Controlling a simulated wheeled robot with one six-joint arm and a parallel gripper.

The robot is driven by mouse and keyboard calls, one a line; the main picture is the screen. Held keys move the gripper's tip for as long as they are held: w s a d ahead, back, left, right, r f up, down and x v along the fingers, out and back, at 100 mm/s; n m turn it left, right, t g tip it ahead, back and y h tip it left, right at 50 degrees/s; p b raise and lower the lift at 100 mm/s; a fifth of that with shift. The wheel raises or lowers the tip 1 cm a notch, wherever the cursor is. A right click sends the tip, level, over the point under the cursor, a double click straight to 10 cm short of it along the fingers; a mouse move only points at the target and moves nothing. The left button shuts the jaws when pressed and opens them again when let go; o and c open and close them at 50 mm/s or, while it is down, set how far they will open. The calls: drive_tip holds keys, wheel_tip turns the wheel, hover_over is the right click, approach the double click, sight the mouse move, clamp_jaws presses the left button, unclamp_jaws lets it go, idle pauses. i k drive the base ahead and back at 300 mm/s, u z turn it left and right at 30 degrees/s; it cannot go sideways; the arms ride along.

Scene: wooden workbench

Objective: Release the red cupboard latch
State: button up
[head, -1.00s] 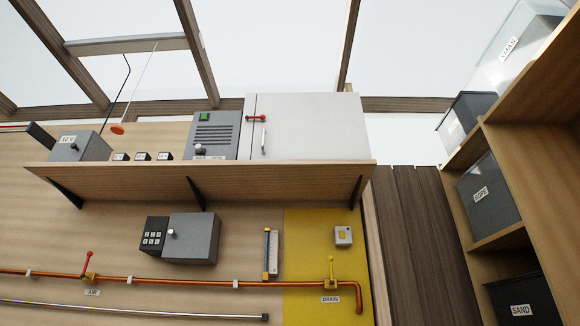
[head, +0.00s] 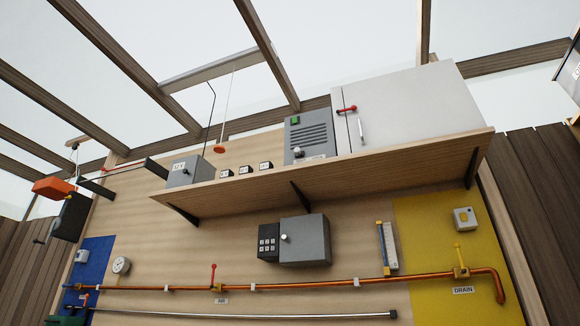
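The red cupboard latch (head: 347,110) is a short red bar lying nearly level across the left front edge of the white cupboard (head: 415,105). The cupboard stands on the right part of the wooden wall shelf, and its front looks shut. A pale upright handle (head: 361,130) sits just right of and below the latch. My gripper is in none of the views, so its distance from the latch cannot be told.
The shelf (head: 330,175) also holds a grey vented box (head: 308,140) beside the cupboard and a grey box (head: 188,171) at left. Below are a keypad safe (head: 305,240), a copper pipe (head: 330,283) with valves, and a yellow panel (head: 425,230). An orange pull (head: 219,150) hangs overhead.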

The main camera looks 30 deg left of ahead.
sight(353, 108)
drive_tip(key=u, duration=0.6)
drive_tip(key=i, duration=0.95)
drive_tip(key=u, duration=0.1)
